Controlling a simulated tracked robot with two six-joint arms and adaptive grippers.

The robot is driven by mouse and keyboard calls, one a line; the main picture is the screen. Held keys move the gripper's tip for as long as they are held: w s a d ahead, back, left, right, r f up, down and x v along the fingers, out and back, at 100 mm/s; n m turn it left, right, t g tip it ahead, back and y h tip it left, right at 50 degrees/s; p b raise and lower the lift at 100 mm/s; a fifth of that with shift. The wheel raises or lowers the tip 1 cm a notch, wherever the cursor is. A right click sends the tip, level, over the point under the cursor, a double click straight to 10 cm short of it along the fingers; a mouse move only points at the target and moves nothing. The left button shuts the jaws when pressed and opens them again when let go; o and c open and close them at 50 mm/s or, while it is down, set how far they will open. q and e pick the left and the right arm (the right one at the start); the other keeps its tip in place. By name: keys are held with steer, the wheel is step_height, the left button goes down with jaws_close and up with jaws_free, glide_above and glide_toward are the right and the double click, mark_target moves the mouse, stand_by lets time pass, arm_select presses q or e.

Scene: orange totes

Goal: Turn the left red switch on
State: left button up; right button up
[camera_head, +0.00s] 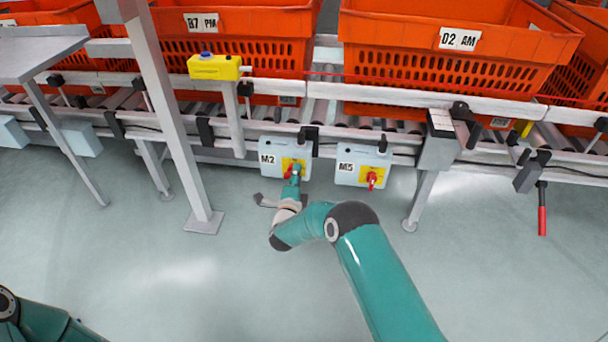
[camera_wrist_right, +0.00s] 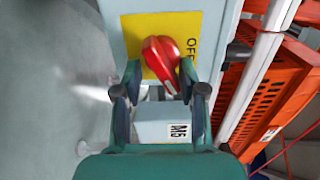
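The left red switch (camera_head: 288,172) sits on a yellow plate on the pale box marked M2 (camera_head: 268,158). In the right wrist view the red knob (camera_wrist_right: 158,60) is large, its handle slanted, with OFF lettering beside it. My right gripper (camera_head: 294,178) is at the M2 box, partly covering its switch. In the wrist view its fingers (camera_wrist_right: 160,78) are apart, one on each side of the knob's lower end. I cannot tell whether they touch it. My left gripper is out of view; only part of my left arm shows at lower left.
The box marked M5 (camera_head: 347,168), with its own red switch (camera_head: 372,179), is just right of M2. Orange totes (camera_head: 450,70) stand on the roller conveyor above. A grey post (camera_head: 170,110) rises to the left. The floor in front is clear.

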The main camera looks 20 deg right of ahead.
steer(key=shift+s+f, duration=0.1)
steer(key=v, duration=1.2)
steer(key=shift+d, duration=0.1)
